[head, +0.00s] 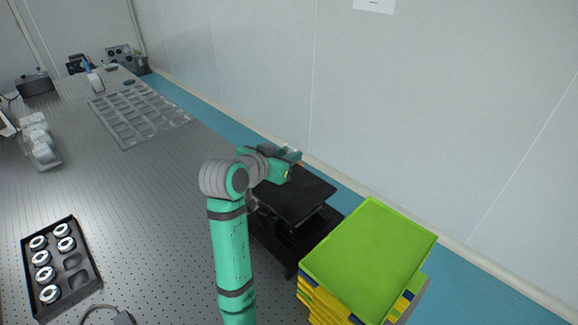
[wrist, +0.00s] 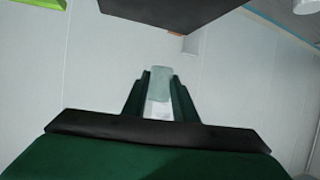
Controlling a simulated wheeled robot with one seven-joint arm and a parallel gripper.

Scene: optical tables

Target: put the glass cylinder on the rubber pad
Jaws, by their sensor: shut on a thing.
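The glass cylinder shows as a pale, see-through piece (wrist: 160,84) between the two dark green fingers of my gripper (wrist: 160,76) in the wrist view. My gripper is shut on it. In the head view my gripper (head: 289,163) is over the far edge of a black square plate (head: 303,198) on a black stand, and I cannot make out the cylinder there. The plate's dark surface also shows at the top of the wrist view (wrist: 165,12), apart from the cylinder. It may be the rubber pad; no separate pad is distinct.
A stack of yellow trays with a lime-green top (head: 370,250) stands right of the black stand. A black holder with ring-shaped parts (head: 60,262) and a clear compartment tray (head: 140,112) lie on the perforated table (head: 140,200). The pale wall (head: 400,130) is close behind my gripper.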

